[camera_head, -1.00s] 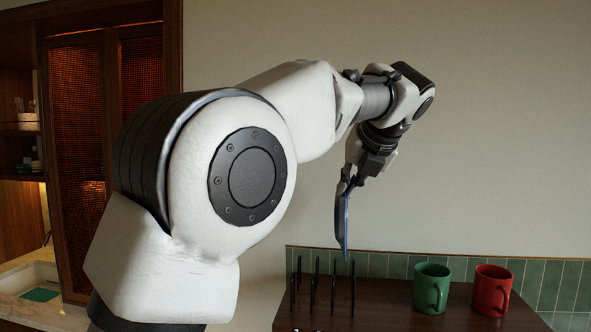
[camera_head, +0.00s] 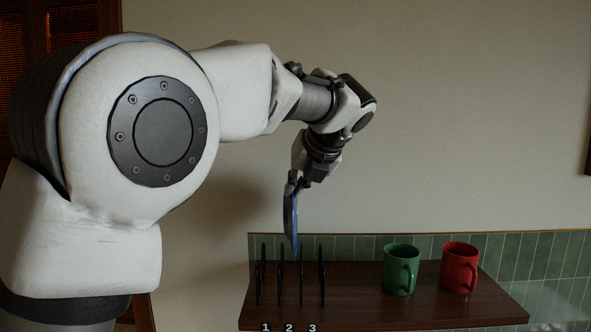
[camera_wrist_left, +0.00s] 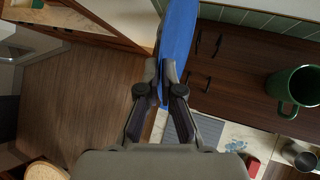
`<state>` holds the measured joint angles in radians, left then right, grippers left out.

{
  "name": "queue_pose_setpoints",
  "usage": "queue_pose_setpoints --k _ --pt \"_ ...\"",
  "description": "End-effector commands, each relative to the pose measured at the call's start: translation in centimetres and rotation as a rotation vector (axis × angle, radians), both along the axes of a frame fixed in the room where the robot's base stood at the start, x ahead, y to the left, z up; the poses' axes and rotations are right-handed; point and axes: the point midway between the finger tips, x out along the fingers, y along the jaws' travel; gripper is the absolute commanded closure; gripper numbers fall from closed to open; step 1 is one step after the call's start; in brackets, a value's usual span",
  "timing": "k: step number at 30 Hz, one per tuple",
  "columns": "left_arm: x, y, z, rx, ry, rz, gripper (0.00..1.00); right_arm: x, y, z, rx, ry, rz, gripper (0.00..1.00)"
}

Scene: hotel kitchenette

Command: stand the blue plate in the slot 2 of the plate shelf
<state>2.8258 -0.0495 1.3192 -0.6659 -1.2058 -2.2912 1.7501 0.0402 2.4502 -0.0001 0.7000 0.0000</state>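The blue plate (camera_head: 291,218) hangs edge-on and nearly upright from my left gripper (camera_head: 294,182), which is shut on its upper edge. In the left wrist view, the fingers (camera_wrist_left: 168,78) pinch the blue plate (camera_wrist_left: 179,42). The plate shelf (camera_head: 302,275) is a row of upright black rods with slots labelled 1, 2 and 3 at the front. In the head view, the plate's lower edge lines up with slot 2, around the rod tops; its depth relative to the rods is unclear. My right gripper is not in view.
A green mug (camera_head: 397,270) and a red mug (camera_head: 459,268) stand right of the rods on the dark wooden counter (camera_head: 390,312). A green-tiled wall strip (camera_head: 350,248) runs behind. Bare counter lies between the rods and the green mug.

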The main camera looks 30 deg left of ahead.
Motion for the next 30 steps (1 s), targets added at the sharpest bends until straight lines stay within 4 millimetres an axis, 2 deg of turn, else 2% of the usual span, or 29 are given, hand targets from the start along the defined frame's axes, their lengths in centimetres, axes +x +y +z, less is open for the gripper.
queue_pose_setpoints --k 3,18,24,30 --pt "0.0 0.0 -1.8 0.001 0.000 0.000 1.00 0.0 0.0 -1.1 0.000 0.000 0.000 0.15" --pt "0.0 0.0 -7.5 0.001 -0.001 -0.001 1.00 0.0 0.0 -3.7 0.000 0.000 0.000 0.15" --pt "0.0 0.0 -8.4 0.001 -0.002 0.000 1.00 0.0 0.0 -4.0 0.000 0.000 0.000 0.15" --pt "0.0 0.0 -8.5 0.001 -0.002 0.000 1.00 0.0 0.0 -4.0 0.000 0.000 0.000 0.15"
